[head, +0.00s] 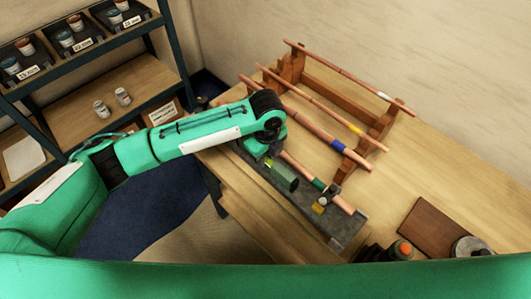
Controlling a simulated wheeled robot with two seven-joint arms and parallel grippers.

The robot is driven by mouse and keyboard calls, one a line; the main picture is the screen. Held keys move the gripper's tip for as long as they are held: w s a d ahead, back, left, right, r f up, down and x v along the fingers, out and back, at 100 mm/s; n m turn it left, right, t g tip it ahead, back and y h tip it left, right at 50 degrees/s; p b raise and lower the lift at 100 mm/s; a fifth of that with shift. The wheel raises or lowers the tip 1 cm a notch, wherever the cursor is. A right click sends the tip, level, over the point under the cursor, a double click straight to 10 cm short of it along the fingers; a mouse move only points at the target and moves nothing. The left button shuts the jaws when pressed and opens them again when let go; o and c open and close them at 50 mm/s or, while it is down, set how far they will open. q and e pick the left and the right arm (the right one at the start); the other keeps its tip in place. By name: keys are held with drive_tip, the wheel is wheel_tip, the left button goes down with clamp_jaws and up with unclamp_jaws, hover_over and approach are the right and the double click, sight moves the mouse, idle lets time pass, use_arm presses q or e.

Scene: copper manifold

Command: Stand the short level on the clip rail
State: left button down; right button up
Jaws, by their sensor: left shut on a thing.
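The grey clip rail (345,234) lies along the front of the workbench. A copper pipe with a green band (318,184) lies along it, and a small yellow and dark piece (319,207) sits beside the pipe. My left gripper (268,157) points down over the rail's far left part, its fingers mostly hidden by my wrist. It is shut on a dark greenish piece with a yellow-green spot, which looks like the short level (283,177). I cannot tell whether this piece touches the rail. My right gripper is not in view.
A wooden rack (291,66) holds copper pipes with white, yellow and blue bands behind the rail. A brown board (432,228), a round metal item (470,246) and an orange-topped item (404,248) are at the right. Shelves with cups (77,42) stand at the left.

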use_arm(q)
drive_tip(key=shift+s, duration=0.1)
drive_tip(key=c, duration=1.6)
unclamp_jaws()
drive_tip(key=o, duration=0.3)
drive_tip(key=shift+o, duration=0.7)
drive_tip(key=o, duration=0.3)
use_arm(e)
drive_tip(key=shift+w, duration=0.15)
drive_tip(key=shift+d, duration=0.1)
